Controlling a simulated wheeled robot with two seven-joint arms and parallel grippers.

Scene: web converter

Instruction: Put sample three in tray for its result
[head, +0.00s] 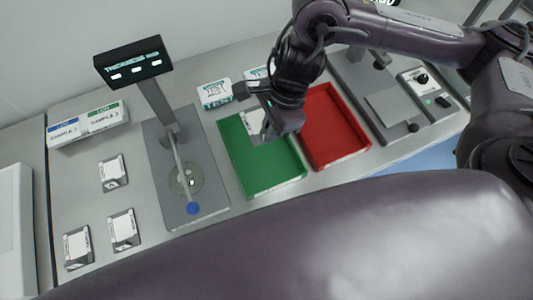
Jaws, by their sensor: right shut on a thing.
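My right gripper (268,127) is over the far part of the green tray (265,172), shut on a flat grey-and-white sample (252,121). The gripper partly hides this sample, and its number cannot be read. I cannot tell whether the sample touches the tray floor. The red tray (335,125) stands just right of the green one and looks empty. More samples lie flat on the left of the table: one higher up (113,173), one nearer (123,230) and one at the near left (77,247). My left gripper is not in view.
A test device with a tilted display (133,61) and a blue-knobbed lever (192,208) stands left of the green tray. Labelled boxes (104,117) sit at the back left. Small white boxes (214,94) stand behind the trays. A grey press-like device (385,105) is at the right.

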